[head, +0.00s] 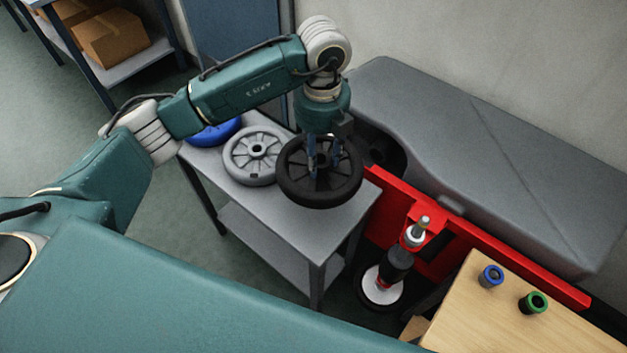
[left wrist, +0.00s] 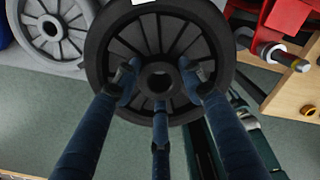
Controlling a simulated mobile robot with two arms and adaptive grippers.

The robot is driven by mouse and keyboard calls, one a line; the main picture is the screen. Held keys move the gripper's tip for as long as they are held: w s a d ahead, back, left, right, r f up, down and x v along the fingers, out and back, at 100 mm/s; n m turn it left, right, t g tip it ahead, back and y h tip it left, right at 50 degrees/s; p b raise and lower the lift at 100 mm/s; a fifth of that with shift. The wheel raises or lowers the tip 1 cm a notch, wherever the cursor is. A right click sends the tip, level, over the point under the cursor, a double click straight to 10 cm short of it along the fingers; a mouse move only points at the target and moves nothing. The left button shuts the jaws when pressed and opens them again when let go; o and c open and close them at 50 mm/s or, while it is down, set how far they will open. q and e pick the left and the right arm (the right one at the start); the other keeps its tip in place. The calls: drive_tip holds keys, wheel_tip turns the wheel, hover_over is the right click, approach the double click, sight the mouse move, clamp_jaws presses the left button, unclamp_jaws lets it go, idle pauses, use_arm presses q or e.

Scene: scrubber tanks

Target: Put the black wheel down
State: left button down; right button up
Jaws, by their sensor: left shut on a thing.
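The black wheel (head: 318,197) is over the near right end of the small grey table (head: 262,203), with its flat side facing up. I cannot tell whether its underside touches the tabletop. My left gripper (head: 326,168) comes down onto the wheel from above and is shut on its hub and spokes. In the left wrist view, the blue fingers of the gripper (left wrist: 158,82) reach in among the spokes around the hub of the black wheel (left wrist: 97,60). My right gripper is not in view.
A grey wheel (head: 238,160) and a blue wheel (head: 214,133) lie left of the black one. A grey machine cover (head: 480,150) and red bar (head: 520,265) stand at right. A wooden table (head: 485,325) holds blue (head: 491,276) and green (head: 533,302) rings.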

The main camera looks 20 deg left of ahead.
sight(320, 176)
use_arm(q)
wheel_tip(320, 176, down, 7)
drive_tip(key=shift+f+p, duration=0.2)
drive_tip(key=shift+p, duration=0.35)
wheel_tip(320, 176, down, 4)
drive_tip(key=shift+r+p, duration=0.15)
drive_tip(key=shift+p, duration=0.15)
drive_tip(key=shift+f, duration=0.4)
drive_tip(key=shift+f, duration=0.2)
drive_tip(key=c, duration=1)
unclamp_jaws()
drive_tip(key=shift+c, duration=0.2)
drive_tip(key=shift+r, duration=0.1)
